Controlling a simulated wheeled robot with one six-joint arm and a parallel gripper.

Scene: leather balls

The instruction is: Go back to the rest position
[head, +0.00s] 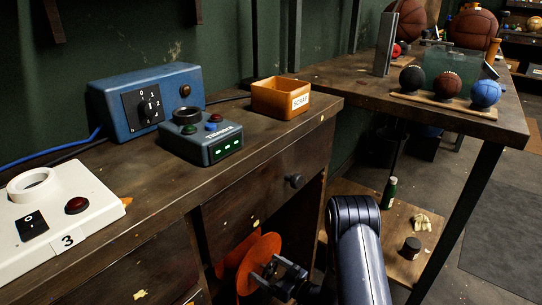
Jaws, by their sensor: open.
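My gripper (270,272) is low in the head view, in front of the wooden workbench (262,165) and below its top. Its dark fingers point left and stand apart, with nothing seen held between them. An orange disc (258,258) shows right by the fingers. I cannot tell whether they touch it. My dark arm comes up from the bottom edge and bends over at the right of the gripper.
The bench carries a white box marked 3 (88,228), a blue dial box (128,92), a tester (205,142) with green lights, and an orange scrap bin (279,100). A right-hand table (345,78) holds three small balls on a rack (440,103). A bottle (389,193) stands below.

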